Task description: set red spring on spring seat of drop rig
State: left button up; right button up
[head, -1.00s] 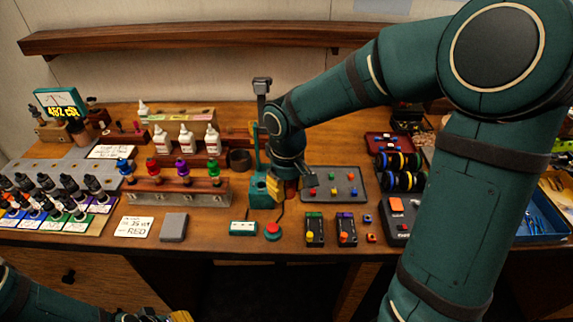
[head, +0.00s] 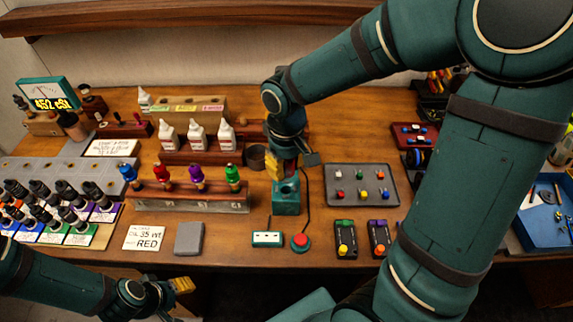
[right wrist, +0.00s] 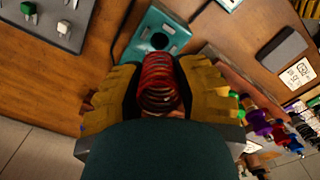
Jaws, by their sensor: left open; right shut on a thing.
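The red spring (right wrist: 158,85) is between the yellow fingers of my right gripper (right wrist: 157,92) in the right wrist view, its coils showing. In the head view my right gripper (head: 284,168) is just behind and above the teal base of the drop rig (head: 286,208). In the right wrist view the rig's base (right wrist: 143,49) lies beyond the spring, with a dark round recess, seemingly the spring seat (right wrist: 158,41), in its top. The spring looks apart from the seat; the height gap is hard to judge. My left gripper (head: 183,285) is open at the table's front edge, apart from the rig.
A grey tray of small coloured parts (head: 383,200) is right of the rig. A rack with coloured-topped shocks (head: 215,203) is left. A red button (head: 300,241) and a white-faced teal box (head: 267,238) stand in front. A cable runs beside the rig.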

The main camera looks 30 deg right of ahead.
aim_at(285, 183)
pick_arm(q)
jog(key=shift+w+r, duration=0.1)
jog(key=shift+w, duration=0.3)
pick_arm(e)
jog(key=shift+w+r, duration=0.1)
jog(key=shift+w, duration=0.25)
pick_arm(q)
jog(key=shift+s, duration=0.15)
pick_arm(e)
jog(key=shift+s, duration=0.1)
pick_arm(q)
jog(key=shift+s+d+f+b, duration=0.1)
jog(key=shift+s+f+b, duration=0.1)
jog(key=shift+f+b, duration=0.5)
jog(key=shift+s+f+b, duration=0.15)
jog(key=shift+f+b, duration=0.5)
pick_arm(e)
jog(key=shift+f, duration=1.65)
pick_arm(q)
jog(key=shift+f+b, duration=0.35)
pick_arm(e)
jog(key=shift+f, duration=0.4)
pick_arm(q)
jog(key=shift+f+b, duration=1.25)
pick_arm(e)
jog(key=shift+f, duration=1.6)
